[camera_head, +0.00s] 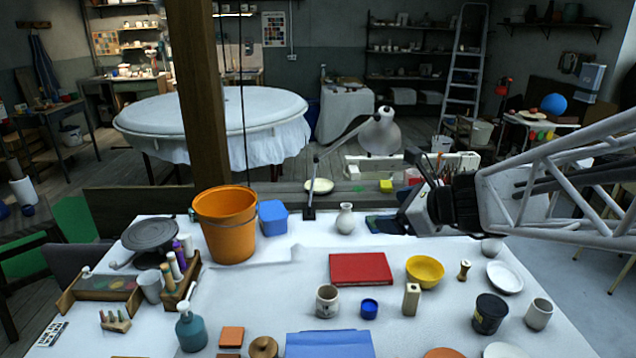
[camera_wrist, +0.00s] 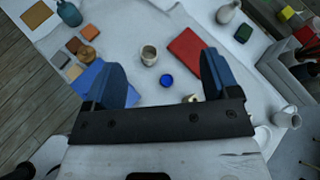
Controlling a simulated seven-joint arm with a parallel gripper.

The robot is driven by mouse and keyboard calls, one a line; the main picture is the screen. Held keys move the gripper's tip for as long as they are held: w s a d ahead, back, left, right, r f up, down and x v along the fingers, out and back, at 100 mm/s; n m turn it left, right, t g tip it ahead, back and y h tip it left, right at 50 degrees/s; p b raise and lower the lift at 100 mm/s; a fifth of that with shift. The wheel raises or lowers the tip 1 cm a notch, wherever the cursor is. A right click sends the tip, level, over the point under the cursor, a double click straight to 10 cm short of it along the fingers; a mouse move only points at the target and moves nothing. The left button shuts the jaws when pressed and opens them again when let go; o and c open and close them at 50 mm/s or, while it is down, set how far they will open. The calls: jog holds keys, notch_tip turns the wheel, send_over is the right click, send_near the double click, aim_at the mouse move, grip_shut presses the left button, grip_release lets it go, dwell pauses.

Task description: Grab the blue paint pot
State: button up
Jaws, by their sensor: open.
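The small blue paint pot (camera_head: 369,308) stands upright on the white-covered table, between a speckled cream cup (camera_head: 327,301) and a small beige block (camera_head: 411,299). In the wrist view the blue paint pot (camera_wrist: 166,81) shows between my two blue fingers, farther off on the table. My gripper (camera_head: 385,222) is at the back of the table, right of a small pale vase (camera_head: 345,219), and apart from the pot. It is open with nothing between its fingers (camera_wrist: 163,74).
A red book (camera_head: 361,269) lies behind the pot, and a yellow bowl (camera_head: 425,271) is to its right. A blue sheet (camera_head: 329,344) lies in front. A dark cup (camera_head: 489,313) stands farther right. An orange bucket (camera_head: 226,228) and a lamp (camera_head: 379,132) stand toward the back.

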jog(key=w+d+m+t, duration=0.2)
jog(key=w+d+m, duration=0.2)
jog(key=m, duration=0.1)
send_near(364, 304)
jog(key=shift+s+r+h, duration=0.25)
jog(key=shift+r+h, duration=0.05)
jog(key=shift+w, duration=0.15)
jog(key=shift+x, duration=1.2)
jog(key=shift+x, duration=2.6)
jog(key=shift+c, duration=0.4)
